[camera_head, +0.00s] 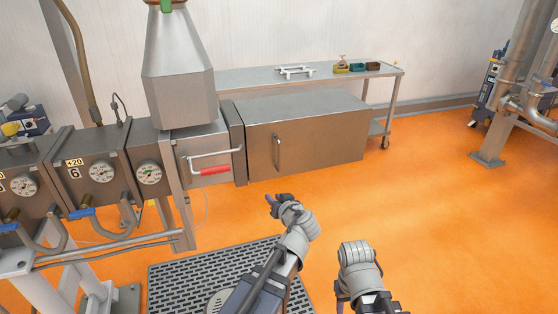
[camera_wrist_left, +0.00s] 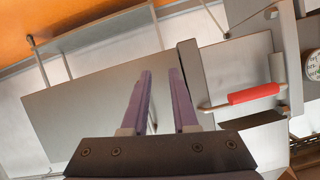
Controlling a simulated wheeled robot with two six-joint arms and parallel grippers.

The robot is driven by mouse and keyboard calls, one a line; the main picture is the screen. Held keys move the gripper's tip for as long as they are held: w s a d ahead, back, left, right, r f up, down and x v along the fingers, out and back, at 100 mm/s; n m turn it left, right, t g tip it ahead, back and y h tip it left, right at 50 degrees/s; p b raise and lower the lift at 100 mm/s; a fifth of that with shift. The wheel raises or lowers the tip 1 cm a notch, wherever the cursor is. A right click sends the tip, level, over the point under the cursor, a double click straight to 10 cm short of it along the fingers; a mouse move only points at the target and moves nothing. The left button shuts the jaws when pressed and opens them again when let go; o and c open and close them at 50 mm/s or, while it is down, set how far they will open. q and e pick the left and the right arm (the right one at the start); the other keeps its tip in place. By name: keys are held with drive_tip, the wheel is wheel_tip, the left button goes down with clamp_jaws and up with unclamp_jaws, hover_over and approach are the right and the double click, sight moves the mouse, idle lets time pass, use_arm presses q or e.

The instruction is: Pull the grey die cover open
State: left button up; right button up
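The grey die cover (camera_head: 325,137) is a big box-shaped metal cover at the end of the machine, with a dark upright bar handle (camera_head: 277,152) on its front. It looks closed against the machine. My left gripper (camera_head: 273,201) is in front of and below the handle, apart from it. In the left wrist view, its two purple fingers (camera_wrist_left: 160,78) are spread with nothing held, and the cover's grey face (camera_wrist_left: 90,105) lies beyond them. The handle is mostly hidden behind the fingers there. My right arm is low in the head view; its fingers cannot be made out.
A red-gripped handle (camera_head: 215,170) sits on the panel left of the cover, under a metal hopper (camera_head: 180,85). A steel table (camera_head: 235,78) with small items stands behind. A floor grate (camera_head: 180,275) lies in front.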

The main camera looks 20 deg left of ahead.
sight(279, 156)
use_arm(q)
drive_tip(key=w+r+t+h+b, duration=0.1)
drive_tip(key=w+r+t, duration=0.4)
drive_tip(key=w+r, duration=0.1)
drive_tip(key=shift+w+d+r+t, duration=0.35)
drive_tip(key=shift+t, duration=0.05)
drive_tip(key=shift+w, duration=0.1)
drive_tip(key=x, duration=0.7)
drive_tip(key=shift+w+a, duration=0.15)
drive_tip(key=shift+w, duration=0.15)
drive_tip(key=shift+c, duration=0.3)
clamp_jaws()
idle(0.4)
